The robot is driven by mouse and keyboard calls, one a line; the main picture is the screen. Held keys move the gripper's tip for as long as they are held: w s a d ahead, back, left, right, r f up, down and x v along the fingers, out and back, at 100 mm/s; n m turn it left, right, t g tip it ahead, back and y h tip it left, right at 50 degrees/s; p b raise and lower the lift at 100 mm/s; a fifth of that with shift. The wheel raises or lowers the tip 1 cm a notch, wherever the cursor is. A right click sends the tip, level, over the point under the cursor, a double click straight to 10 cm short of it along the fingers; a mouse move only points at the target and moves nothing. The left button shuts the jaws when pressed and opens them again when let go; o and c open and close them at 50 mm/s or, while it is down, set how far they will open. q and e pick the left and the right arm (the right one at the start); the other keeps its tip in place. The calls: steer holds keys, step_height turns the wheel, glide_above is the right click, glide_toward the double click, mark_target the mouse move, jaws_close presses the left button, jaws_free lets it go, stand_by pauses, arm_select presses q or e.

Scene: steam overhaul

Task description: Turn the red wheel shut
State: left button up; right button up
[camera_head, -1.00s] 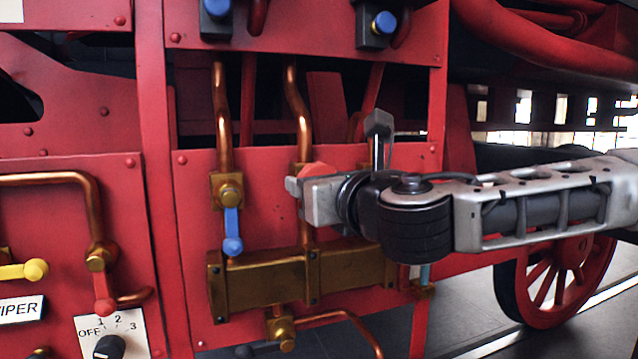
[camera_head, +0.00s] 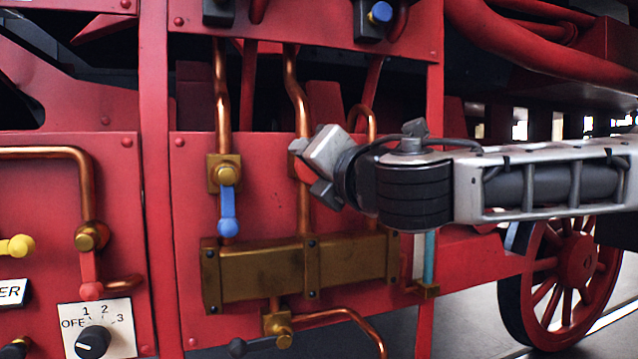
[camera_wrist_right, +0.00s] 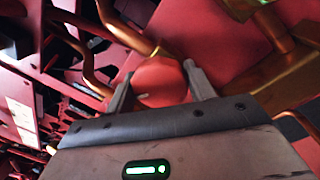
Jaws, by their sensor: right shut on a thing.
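The red wheel (camera_wrist_right: 160,82) sits between the two fingers of my right gripper (camera_wrist_right: 158,86) in the right wrist view, with a small pale mark on its face. In the head view only a small red part of the wheel (camera_head: 304,172) shows; the rest is hidden behind my right gripper (camera_head: 316,170). The gripper is shut on the wheel, on the middle copper pipe above the brass block (camera_head: 265,275). Its jaw is tilted. My left gripper is not in view.
A blue-handled valve (camera_head: 228,205) hangs just left of the wheel. A red-handled valve (camera_head: 90,275), a yellow handle (camera_head: 18,246) and a dial (camera_head: 93,342) are further left. A glass gauge (camera_head: 428,258) stands below my right arm.

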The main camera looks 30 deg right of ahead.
steer(key=m+b, duration=0.2)
steer(key=m, duration=0.1)
steer(key=shift+f, duration=0.15)
steer(key=m+b, duration=0.2)
steer(key=m, duration=0.2)
steer(key=shift+h+b, duration=0.4)
steer(key=m+b, duration=0.1)
steer(key=m, duration=0.1)
steer(key=shift+m+b, duration=0.3)
steer(key=shift+b, duration=0.05)
steer(key=shift+m+h+b, duration=0.3)
steer(key=shift+m+b, duration=0.2)
steer(key=shift+m, duration=0.5)
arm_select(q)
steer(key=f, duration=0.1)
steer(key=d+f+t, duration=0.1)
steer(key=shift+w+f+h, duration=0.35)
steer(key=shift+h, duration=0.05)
arm_select(e)
steer(key=shift+m, duration=0.4)
steer(key=shift+r, duration=0.2)
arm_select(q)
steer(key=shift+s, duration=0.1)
arm_select(e)
steer(key=o, duration=0.9)
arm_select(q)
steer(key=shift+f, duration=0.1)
arm_select(e)
steer(key=shift+o, duration=0.2)
